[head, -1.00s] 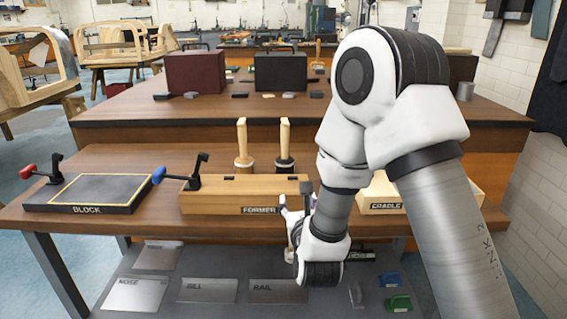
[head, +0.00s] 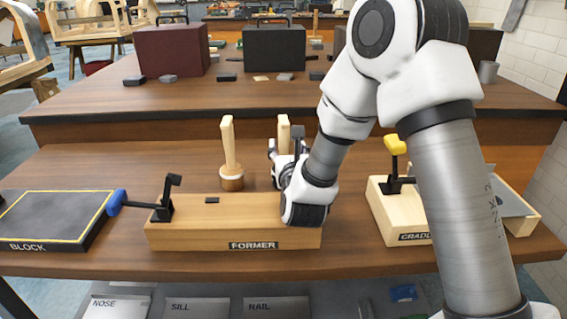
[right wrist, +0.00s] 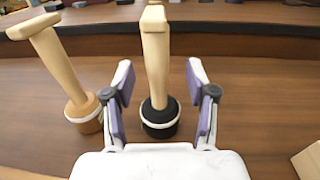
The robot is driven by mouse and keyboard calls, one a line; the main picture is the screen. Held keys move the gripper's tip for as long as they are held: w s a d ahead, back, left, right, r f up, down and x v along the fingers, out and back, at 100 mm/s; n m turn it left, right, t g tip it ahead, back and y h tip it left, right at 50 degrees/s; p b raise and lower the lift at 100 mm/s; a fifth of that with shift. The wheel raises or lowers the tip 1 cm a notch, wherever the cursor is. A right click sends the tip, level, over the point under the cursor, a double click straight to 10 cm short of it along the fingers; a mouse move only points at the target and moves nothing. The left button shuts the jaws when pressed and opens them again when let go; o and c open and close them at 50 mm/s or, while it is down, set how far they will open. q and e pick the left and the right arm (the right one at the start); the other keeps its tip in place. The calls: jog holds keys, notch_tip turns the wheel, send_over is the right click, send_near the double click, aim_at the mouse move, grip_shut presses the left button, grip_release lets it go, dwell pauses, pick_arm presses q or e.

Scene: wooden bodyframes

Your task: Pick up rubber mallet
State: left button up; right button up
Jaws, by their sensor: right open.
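The rubber mallet stands head down, with its pale wooden handle (head: 284,130) pointing up behind the FORMER block. Its black head with a white band (right wrist: 159,118) shows in the right wrist view; in the head view my gripper and wrist hide it. My right gripper (head: 285,152) is open at the mallet. In the right wrist view its purple-padded fingers (right wrist: 158,90) are on either side of the mallet, with gaps visible on both sides. My left gripper is not in view.
A second mallet with a tan head (head: 231,172) stands just left of the rubber one. The FORMER block (head: 190,236) lies in front, under my wrist. The CRADLE (head: 400,228) is at the right, the BLOCK board (head: 50,220) at the left. A raised shelf (head: 200,120) lies behind.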

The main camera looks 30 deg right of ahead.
aim_at(285, 142)
jog(key=x, duration=0.4)
jog(key=shift+w+f, duration=0.15)
jog(key=shift+w, duration=0.1)
jog(key=shift+s+a, duration=0.1)
grip_shut()
